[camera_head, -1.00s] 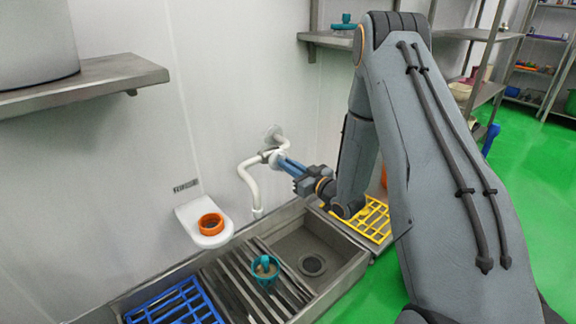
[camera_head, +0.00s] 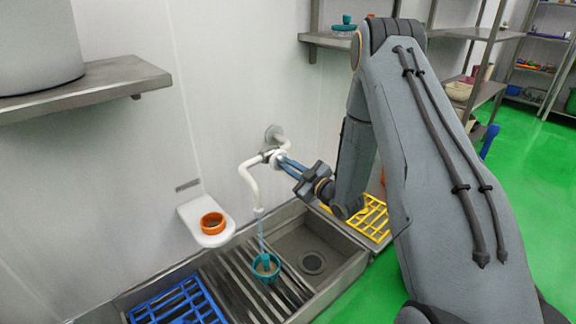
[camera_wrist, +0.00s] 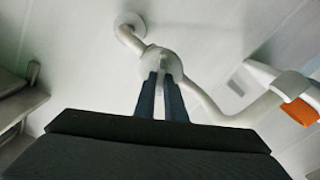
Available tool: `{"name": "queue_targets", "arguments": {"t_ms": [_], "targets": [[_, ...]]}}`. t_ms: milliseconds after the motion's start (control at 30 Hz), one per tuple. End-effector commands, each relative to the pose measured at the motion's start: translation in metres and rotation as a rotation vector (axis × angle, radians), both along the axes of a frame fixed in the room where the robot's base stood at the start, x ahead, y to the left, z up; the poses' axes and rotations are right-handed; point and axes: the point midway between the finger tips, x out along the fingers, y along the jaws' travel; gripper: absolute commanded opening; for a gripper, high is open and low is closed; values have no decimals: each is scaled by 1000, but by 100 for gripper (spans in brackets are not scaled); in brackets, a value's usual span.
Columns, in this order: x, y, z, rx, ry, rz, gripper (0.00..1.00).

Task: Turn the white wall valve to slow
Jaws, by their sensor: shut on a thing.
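The white wall valve (camera_head: 267,158) sits on a bent white pipe that comes out of the wall. In the wrist view the valve body (camera_wrist: 160,60) is right in front of my fingers. My gripper (camera_head: 280,160) is shut on the valve's handle, with its blue fingers close together; the handle itself is mostly hidden between them. A thin bluish stream (camera_head: 261,235) runs from the pipe's spout down to a teal cup (camera_head: 265,272) on the slatted drain grate of the sink.
An orange ring (camera_head: 212,223) sits on a white wall bracket (camera_head: 190,215) left of the pipe. A blue rack (camera_head: 160,308) and a yellow rack (camera_head: 378,222) flank the sink (camera_head: 335,245). A steel shelf (camera_head: 120,75) juts from the wall at upper left.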

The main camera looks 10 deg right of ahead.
Motion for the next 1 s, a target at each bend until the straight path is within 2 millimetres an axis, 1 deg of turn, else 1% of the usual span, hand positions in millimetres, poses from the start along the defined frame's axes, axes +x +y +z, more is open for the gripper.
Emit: {"name": "queue_targets", "arguments": {"t_ms": [433,467,533,567,867,1000], "targets": [[0,0,0,-10,-5,0,0],[0,0,0,-10,-5,0,15],[0,0,0,-10,-5,0,27],[0,0,0,-10,-5,0,29],[-1,-1,0,-9,-4,0,29],[-13,-7,0,-9,-4,-1,29]]}}
